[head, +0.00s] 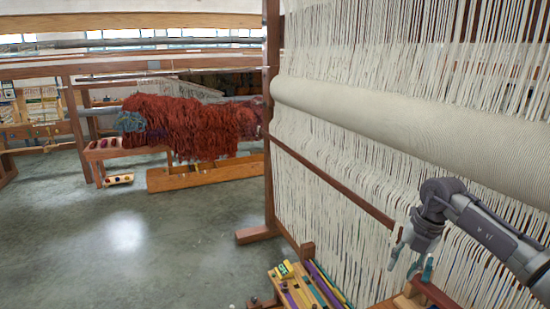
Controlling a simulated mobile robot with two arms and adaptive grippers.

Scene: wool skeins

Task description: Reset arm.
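My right gripper (409,266) is at the lower right of the head view, at the end of my grey arm that comes in from the right. Its fingers point down and look spread apart, with nothing seen held between them. It hangs in front of the pale warp threads, just above and beside a wooden piece at the bottom edge. Whether it touches the threads cannot be told. My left gripper is not in view.
A tall loom with pale warp (325,200) and a thick cloth roll (400,125) fills the right side. Colourful sticks (308,285) lie at the bottom. Red wool skeins (190,125) hang over a rack behind. The grey floor (130,235) at left is clear.

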